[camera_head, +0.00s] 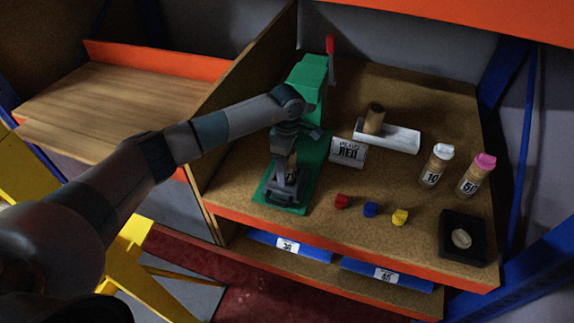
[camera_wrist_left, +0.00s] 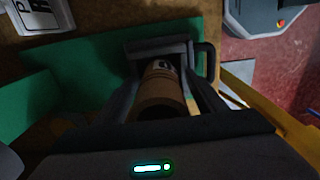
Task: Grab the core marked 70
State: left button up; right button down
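A brown cylindrical core (camera_wrist_left: 160,92) with a partly visible white label sits between the fingers of my left gripper (camera_wrist_left: 160,60) in the left wrist view. Dark gaps show on both sides of the core, so the fingers look open around it. In the head view my left gripper (camera_head: 287,185) is low over the front of the green base (camera_head: 267,190). The core's label (camera_head: 291,173) shows only in part there; I cannot read the full number. My right gripper is in neither view.
A brown tube (camera_head: 375,117) stands by a white block (camera_head: 398,137). A lettered white block (camera_head: 347,153), red, blue and yellow pieces, and a black tray (camera_head: 449,225) lie to the right. Capped cylinders (camera_head: 434,166) and (camera_head: 475,174) stand at far right. Blue bins (camera_head: 322,252) are below.

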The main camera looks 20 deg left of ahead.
pick_arm(q)
jog(key=c, duration=1.2)
jog(key=shift+r, duration=0.15)
jog(key=shift+w+r+b, duration=0.1)
jog(key=shift+r+b, duration=0.45)
jog(key=shift+b, duration=0.05)
jog(key=s+d+r+b, duration=0.5)
jog(key=d+r+b, duration=0.1)
jog(key=d+r, duration=0.3)
jog(key=shift+s+d+r, duration=0.25)
jog(key=shift+d+r, duration=0.05)
jog(key=shift+d, duration=0.4)
